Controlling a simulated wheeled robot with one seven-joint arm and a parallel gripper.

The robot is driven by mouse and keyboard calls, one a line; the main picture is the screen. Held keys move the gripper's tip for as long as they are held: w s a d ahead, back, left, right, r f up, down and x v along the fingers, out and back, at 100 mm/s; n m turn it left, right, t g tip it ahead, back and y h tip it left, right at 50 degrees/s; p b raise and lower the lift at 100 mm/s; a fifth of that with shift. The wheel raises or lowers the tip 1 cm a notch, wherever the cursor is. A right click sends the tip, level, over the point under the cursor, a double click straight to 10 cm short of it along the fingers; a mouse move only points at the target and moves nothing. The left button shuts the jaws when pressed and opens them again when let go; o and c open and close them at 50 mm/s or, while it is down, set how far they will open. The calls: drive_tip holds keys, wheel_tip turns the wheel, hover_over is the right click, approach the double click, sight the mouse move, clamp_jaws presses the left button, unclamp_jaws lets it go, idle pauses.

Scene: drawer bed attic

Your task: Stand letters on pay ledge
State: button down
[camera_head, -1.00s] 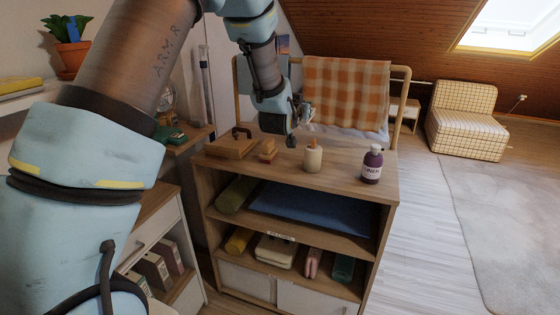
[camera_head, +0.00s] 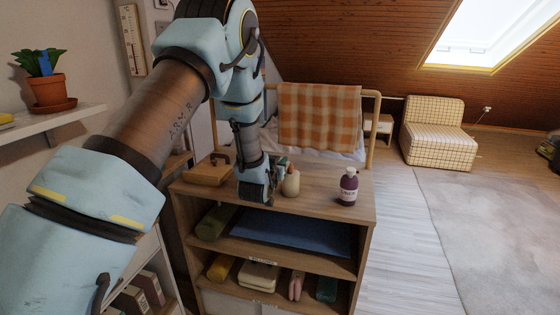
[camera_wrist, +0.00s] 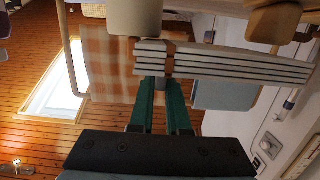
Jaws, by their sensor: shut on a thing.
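My gripper (camera_wrist: 162,100), with green fingers in the wrist view, is shut on a stack of thin pale layers with a brown band, which looks like the letters (camera_wrist: 240,64). The stack lies crosswise at the fingertips and reaches far to the right there. In the head view my wrist hangs low at the unit's left-middle top and hides most of the fingers and the letters. I cannot tell which surface is the pay ledge; the wooden shelf unit top (camera_head: 318,205) is closest to the gripper.
On the unit top are a cream pot (camera_head: 291,185), a dark purple bottle (camera_head: 348,187) and a wooden box (camera_head: 208,172). A bed with an orange checked blanket (camera_head: 318,115) stands behind.

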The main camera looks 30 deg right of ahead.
drive_tip(key=shift+f, duration=0.2)
drive_tip(key=c, duration=0.9)
unclamp_jaws()
drive_tip(key=shift+r, duration=0.3)
drive_tip(key=b+v, duration=0.4)
drive_tip(key=v, duration=0.8)
drive_tip(key=shift+f, duration=0.15)
